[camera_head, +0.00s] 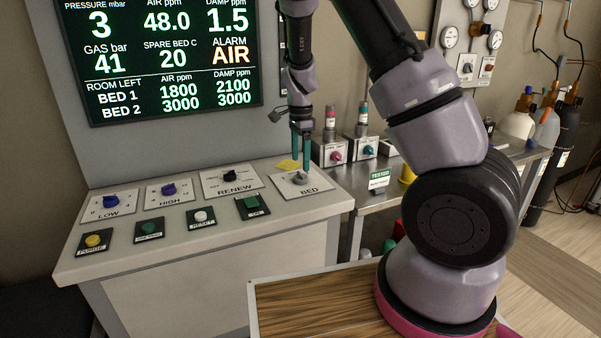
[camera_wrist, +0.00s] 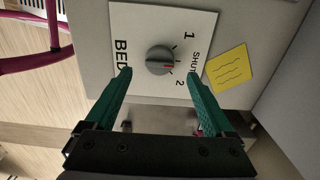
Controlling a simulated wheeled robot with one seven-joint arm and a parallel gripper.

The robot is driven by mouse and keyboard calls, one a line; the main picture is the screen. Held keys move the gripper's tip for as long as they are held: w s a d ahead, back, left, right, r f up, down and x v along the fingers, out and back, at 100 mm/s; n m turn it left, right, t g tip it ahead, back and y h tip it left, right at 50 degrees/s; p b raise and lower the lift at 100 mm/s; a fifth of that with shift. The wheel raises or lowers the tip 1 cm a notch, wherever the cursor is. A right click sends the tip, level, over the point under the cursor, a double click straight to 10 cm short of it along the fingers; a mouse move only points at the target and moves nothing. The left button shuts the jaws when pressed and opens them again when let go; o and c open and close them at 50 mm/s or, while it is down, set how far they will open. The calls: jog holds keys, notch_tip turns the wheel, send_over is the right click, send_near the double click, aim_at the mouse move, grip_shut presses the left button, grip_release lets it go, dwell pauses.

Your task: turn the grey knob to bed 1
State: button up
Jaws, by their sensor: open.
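The grey knob (camera_wrist: 159,60) sits on the white BED plate (camera_wrist: 135,28), with a 1, the word SHUT and a 2 around it. Its red pointer mark faces right in the wrist view, toward the SHUT side. In the head view the knob (camera_head: 300,177) is on the white plate at the right end of the sloped console. My gripper (camera_head: 301,167) is just above the knob, fingers pointing down. In the wrist view my gripper (camera_wrist: 160,75) is open, with its green fingertips apart on either side of the knob. I see no contact.
A yellow note (camera_wrist: 228,68) lies beside the plate. The RENEW knob (camera_head: 230,175) and several other knobs and buttons are to the left on the console (camera_head: 190,245). A metal bench (camera_head: 375,200) with small valve boxes stands to the right. A wall display (camera_head: 165,60) shows readings.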

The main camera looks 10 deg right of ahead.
aim_at(301, 174)
notch_tip(301, 174, down, 5)
jog(key=shift+f, duration=0.1)
dwell(0.3)
jog(key=c, duration=1.4)
